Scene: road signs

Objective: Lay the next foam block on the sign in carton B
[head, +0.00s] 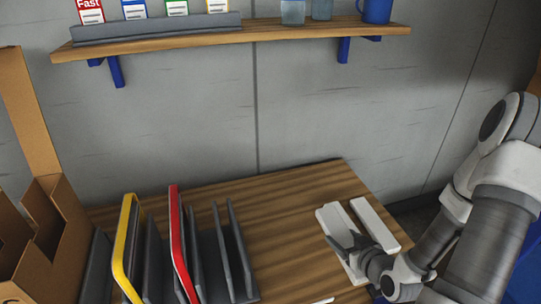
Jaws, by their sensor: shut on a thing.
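Two long white foam blocks lie side by side on the wooden table at the right. My gripper (347,247) is shut on the left foam block (329,219), which lies at or just above the table top; I cannot tell which. The right foam block (375,226) lies close beside it. A yellow-edged sign (124,245) and a red-edged sign (177,240) stand upright in a dark rack.
The dark slotted rack (235,250) stands between the carton and the foam blocks. The wooden table (285,205) is bare between rack and blocks. A wall shelf (255,33) above holds small boxes, cups and a blue mug (376,11).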

